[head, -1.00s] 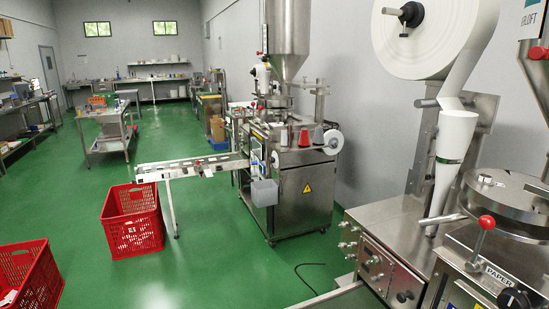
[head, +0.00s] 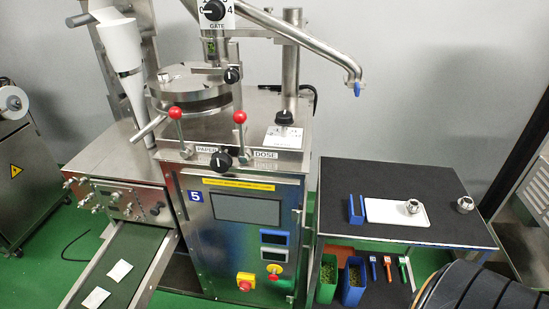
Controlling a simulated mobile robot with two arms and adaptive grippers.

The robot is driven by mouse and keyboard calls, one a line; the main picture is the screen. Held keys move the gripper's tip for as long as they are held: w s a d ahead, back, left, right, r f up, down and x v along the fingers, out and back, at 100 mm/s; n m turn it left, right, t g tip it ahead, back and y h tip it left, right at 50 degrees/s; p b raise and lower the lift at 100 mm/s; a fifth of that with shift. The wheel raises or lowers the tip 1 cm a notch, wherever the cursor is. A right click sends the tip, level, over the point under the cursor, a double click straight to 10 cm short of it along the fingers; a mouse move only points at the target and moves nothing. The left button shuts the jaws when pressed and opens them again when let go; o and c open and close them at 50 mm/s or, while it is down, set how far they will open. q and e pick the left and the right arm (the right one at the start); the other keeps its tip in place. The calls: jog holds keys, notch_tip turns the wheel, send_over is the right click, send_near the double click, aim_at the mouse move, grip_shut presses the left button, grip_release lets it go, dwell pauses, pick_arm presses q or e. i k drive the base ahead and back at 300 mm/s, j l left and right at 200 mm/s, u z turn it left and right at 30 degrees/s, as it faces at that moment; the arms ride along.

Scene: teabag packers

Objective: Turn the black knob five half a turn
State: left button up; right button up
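A packing machine with a blue "5" plate (head: 195,196) stands in the middle of the head view. Several black knobs show on it. One black knob (head: 221,161) is on the front edge between the PAPER and DOSE labels. A further black knob (head: 155,207) is on the side box, and one (head: 284,117) is at the post's foot. I cannot tell which is knob five. Neither gripper is in view.
Two red-ball levers (head: 175,113) (head: 240,117) flank the front knob. A spout (head: 340,62) reaches right overhead. A conveyor (head: 130,258) with white packets extends front left. A dark table (head: 440,184) with a white tray (head: 390,213) stands right, with blue bins below.

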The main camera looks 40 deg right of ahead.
aim_at(221, 161)
jog(key=z, duration=0.75)
